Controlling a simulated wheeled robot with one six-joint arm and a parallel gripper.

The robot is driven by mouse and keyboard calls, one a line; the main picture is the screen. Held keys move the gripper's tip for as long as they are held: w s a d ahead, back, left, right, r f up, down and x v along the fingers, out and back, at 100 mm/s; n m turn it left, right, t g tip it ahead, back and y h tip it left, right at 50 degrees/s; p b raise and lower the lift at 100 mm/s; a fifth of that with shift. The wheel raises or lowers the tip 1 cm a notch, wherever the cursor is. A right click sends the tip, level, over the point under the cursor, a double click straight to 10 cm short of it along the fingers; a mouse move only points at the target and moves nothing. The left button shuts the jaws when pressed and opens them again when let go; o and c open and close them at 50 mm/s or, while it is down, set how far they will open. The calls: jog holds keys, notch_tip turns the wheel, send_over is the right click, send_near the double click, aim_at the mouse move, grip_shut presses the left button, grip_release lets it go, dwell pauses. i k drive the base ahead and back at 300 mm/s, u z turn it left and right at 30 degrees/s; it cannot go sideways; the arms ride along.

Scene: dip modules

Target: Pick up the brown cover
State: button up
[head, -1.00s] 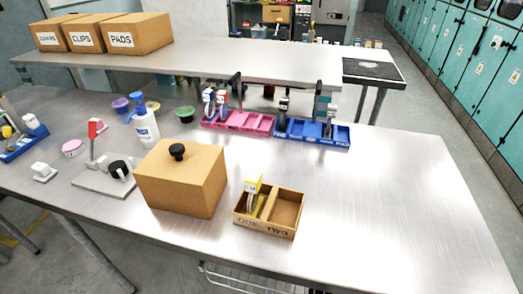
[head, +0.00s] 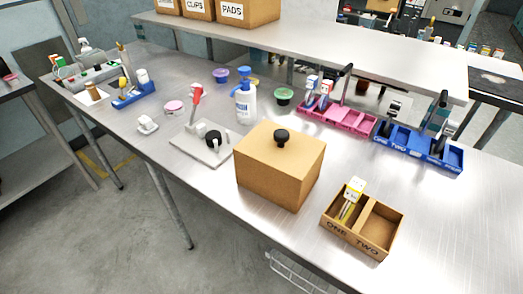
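The brown cover (head: 279,168) is a box-shaped brown lid with a round black knob (head: 282,137) on top. It stands upright near the front edge of the metal table, at the centre of the head view. What is under it is hidden. My gripper is not in view.
A two-part brown tray (head: 378,246) with a yellow-and-white item (head: 351,197) stands right of the cover. A white board (head: 203,146) and a blue-capped bottle (head: 246,103) stand to its left. Pink (head: 352,120) and blue (head: 401,152) trays lie behind. The table's right part is clear.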

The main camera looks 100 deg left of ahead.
aim_at(280, 165)
jog(key=u, duration=0.05)
jog(key=k, duration=0.8)
jog(key=u, duration=1.95)
